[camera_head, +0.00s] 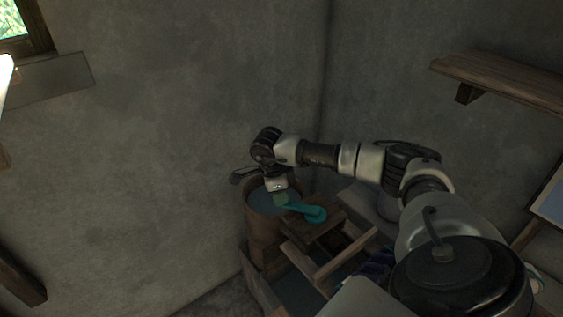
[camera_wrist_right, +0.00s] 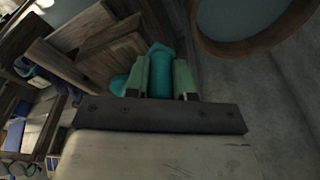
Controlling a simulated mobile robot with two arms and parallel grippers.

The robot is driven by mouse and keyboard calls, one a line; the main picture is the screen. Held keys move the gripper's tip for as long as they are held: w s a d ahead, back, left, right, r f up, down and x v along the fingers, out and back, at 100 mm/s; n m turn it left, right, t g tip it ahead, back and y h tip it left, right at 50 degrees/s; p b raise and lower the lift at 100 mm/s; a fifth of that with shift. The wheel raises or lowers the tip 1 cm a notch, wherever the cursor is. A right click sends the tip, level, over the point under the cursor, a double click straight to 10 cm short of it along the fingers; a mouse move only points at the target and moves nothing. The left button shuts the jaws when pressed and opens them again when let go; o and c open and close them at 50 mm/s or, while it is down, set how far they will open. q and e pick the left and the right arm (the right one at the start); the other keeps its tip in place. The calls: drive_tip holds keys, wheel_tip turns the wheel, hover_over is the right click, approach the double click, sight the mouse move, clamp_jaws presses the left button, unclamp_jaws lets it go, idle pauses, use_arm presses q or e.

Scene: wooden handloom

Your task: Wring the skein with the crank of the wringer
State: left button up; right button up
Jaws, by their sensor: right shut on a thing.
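A teal skein (camera_head: 313,212) hangs at the right rim of a round wooden tub (camera_head: 263,237) and droops toward a wooden board beside it. My right gripper (camera_head: 281,198) is over the tub's right side, shut on the skein. In the right wrist view the skein (camera_wrist_right: 160,70) sits between the two green fingers of my right gripper (camera_wrist_right: 162,78), and part of it bulges out to the left. I cannot make out the wringer's crank with certainty in either view. My left gripper is not in view.
The tub holds dark liquid (camera_head: 262,204). Wooden slats and a frame (camera_head: 345,254) stand right of the tub, under my right arm. Grey walls close in behind. A wooden shelf (camera_head: 500,78) juts out at upper right.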

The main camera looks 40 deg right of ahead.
drive_tip(key=shift+s+a+r+p, duration=0.15)
drive_tip(key=shift+s+a+p, duration=0.55)
drive_tip(key=shift+s+a, duration=0.45)
drive_tip(key=shift+s+a+p, duration=0.45)
drive_tip(key=shift+s+a, duration=0.3)
drive_tip(key=shift+s, duration=0.2)
drive_tip(key=shift+s+a+p, duration=0.45)
drive_tip(key=shift+s+a, duration=0.3)
drive_tip(key=shift+s, duration=0.2)
drive_tip(key=shift+s+a+f, duration=0.1)
drive_tip(key=shift+f, duration=0.15)
drive_tip(key=o, duration=0.6)
drive_tip(key=shift+s, duration=0.1)
drive_tip(key=shift+c, duration=0.2)
drive_tip(key=o, duration=0.5)
drive_tip(key=shift+s+a+r, duration=0.1)
drive_tip(key=shift+s+r, duration=0.1)
drive_tip(key=shift+s, duration=0.05)
drive_tip(key=o, duration=0.7)
drive_tip(key=shift+w, duration=0.2)
drive_tip(key=shift+r, duration=0.1)
